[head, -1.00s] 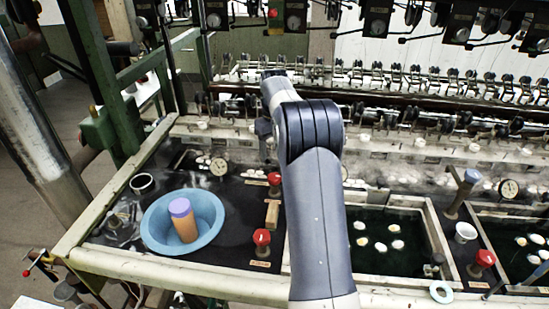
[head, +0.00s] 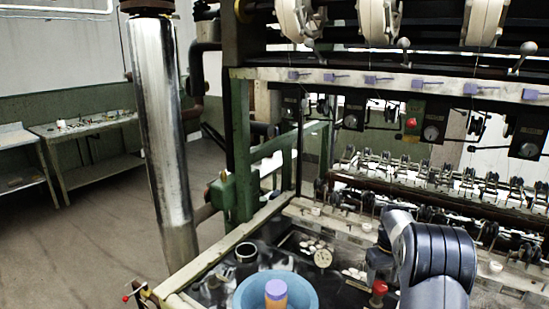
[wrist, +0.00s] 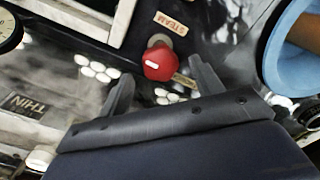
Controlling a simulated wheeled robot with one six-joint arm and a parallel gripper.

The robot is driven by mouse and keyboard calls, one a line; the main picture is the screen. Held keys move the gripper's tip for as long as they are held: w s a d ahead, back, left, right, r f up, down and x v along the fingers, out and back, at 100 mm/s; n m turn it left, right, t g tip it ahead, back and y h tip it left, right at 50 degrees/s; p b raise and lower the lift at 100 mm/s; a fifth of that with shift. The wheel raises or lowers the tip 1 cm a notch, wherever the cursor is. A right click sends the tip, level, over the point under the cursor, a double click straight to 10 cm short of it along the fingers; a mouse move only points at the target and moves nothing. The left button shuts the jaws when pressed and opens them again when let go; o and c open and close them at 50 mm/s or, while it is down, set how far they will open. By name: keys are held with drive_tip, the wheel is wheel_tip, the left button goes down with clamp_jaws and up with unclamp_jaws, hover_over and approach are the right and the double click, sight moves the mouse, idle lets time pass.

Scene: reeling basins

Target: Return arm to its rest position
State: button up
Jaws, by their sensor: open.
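My arm (head: 435,255) rises at the lower right of the head view, bent at a dark grey joint. Its gripper is hidden behind the arm there. In the wrist view my gripper (wrist: 163,88) is open and empty, with its two dark fingers apart. A red knob (wrist: 160,60) shows between and beyond the fingertips. I cannot tell how far the fingers are from the surface below.
A blue bowl (head: 243,293) holds an orange cylinder with a purple top (head: 276,295) at the bench's near left. A steel column (head: 160,140) stands left of the bench. Machinery with reels fills the upper right. The floor (head: 85,235) at left is clear.

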wheel_tip(320, 180, down, 2)
drive_tip(key=shift+f, duration=0.1)
idle(0.5)
